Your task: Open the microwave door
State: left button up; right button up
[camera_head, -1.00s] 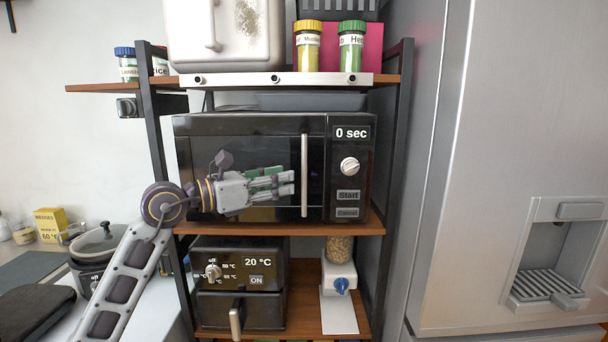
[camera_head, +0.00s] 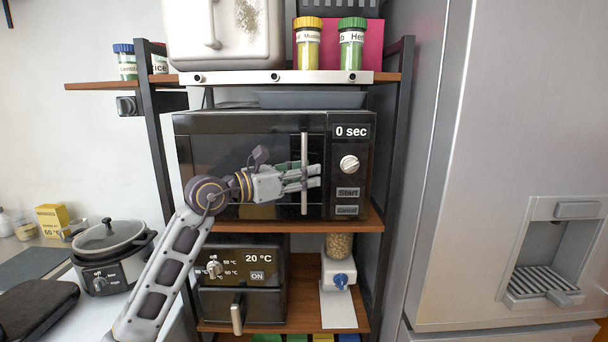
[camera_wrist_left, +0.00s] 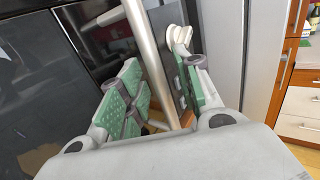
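The black microwave (camera_head: 350,210) stands on the middle shelf, and its display reads "0 sec". Its dark door (camera_head: 230,145) is closed. The upright silver handle (camera_head: 304,147) is at the door's right side. My left gripper (camera_head: 316,177) reaches across the door from the left, with its fingers at the handle's mid-height. In the left wrist view, the handle (camera_wrist_left: 148,45) runs between the two green-padded fingers (camera_wrist_left: 163,95). They are open, with visible gaps beside the handle. My right gripper is not in view.
The shelf's right post (camera_head: 393,150) is beside the microwave, and a large grey fridge (camera_head: 520,100) stands further right. A slow cooker (camera_head: 108,255) is at lower left.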

pick_arm(q)
grip_shut()
jog(key=shift+s, duration=0.1)
dwell(0.3)
